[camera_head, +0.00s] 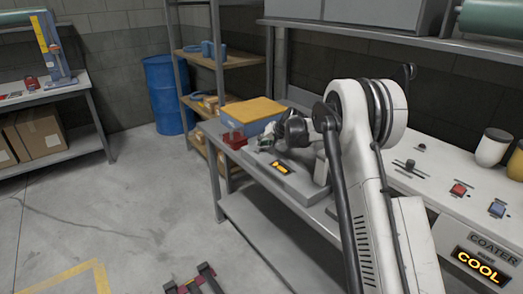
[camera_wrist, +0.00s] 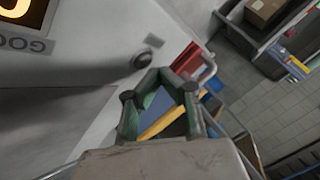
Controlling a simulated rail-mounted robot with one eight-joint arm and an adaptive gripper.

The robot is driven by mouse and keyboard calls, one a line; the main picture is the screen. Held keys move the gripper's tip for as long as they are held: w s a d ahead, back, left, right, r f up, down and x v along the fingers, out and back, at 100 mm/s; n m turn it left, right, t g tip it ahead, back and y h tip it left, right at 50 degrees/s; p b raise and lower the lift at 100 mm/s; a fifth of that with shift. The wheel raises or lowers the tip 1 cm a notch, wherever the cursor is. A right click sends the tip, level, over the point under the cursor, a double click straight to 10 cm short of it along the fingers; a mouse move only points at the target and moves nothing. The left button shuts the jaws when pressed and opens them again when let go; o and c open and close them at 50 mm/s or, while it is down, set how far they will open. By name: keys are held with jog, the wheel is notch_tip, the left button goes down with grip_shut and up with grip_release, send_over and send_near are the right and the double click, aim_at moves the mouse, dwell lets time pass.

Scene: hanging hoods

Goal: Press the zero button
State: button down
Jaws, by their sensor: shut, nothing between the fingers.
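A grey bench device with a small amber display (camera_head: 281,168) stands on the workbench, partly behind my arm in the head view. In the wrist view, part of an amber display (camera_wrist: 15,12) shows at the top left, above a label I cannot fully read. A dark round button or knob (camera_wrist: 142,60) stands out from the pale surface; its marking is not readable. My gripper (camera_wrist: 160,75) is shut and empty, with its fingertips just below and right of this knob in the picture. I cannot tell whether they touch. In the head view my gripper (camera_head: 266,142) is small, above the device's far end.
A red bin (camera_head: 234,138) and a blue box with a yellow top (camera_head: 254,110) are close behind my gripper. The coater panel (camera_head: 486,240) with red and blue buttons and a COOL display is at the right. Open floor lies at the left.

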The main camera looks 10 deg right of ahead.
aim_at(262, 150)
jog(key=shift+r, duration=0.2)
jog(key=shift+r+p, duration=0.85)
jog(key=shift+r, duration=1.55)
jog(key=shift+s+r, duration=0.2)
jog(key=shift+r, duration=0.1)
jog(key=s+a+r+h, duration=0.1)
jog(key=s+r, duration=0.5)
jog(key=s, duration=0.4)
jog(key=s+r+n+h, duration=0.1)
jog(key=s+r, duration=0.5)
jog(key=s, duration=0.4)
jog(key=s+a+r, duration=0.1)
jog(key=s+r, duration=0.5)
jog(key=s, duration=0.4)
jog(key=s+f+h, duration=0.1)
jog(key=s+f, duration=0.1)
jog(key=s, duration=0.8)
jog(key=s+d+f+n+h, duration=0.1)
jog(key=s+f, duration=0.2)
jog(key=s, duration=0.7)
jog(key=s+f, duration=0.2)
jog(key=s, duration=0.8)
jog(key=shift+s+d+f+n+g+h, duration=0.2)
jog(key=shift+d+f+n+g+h, duration=0.1)
jog(key=shift+d+f+n+h, duration=0.1)
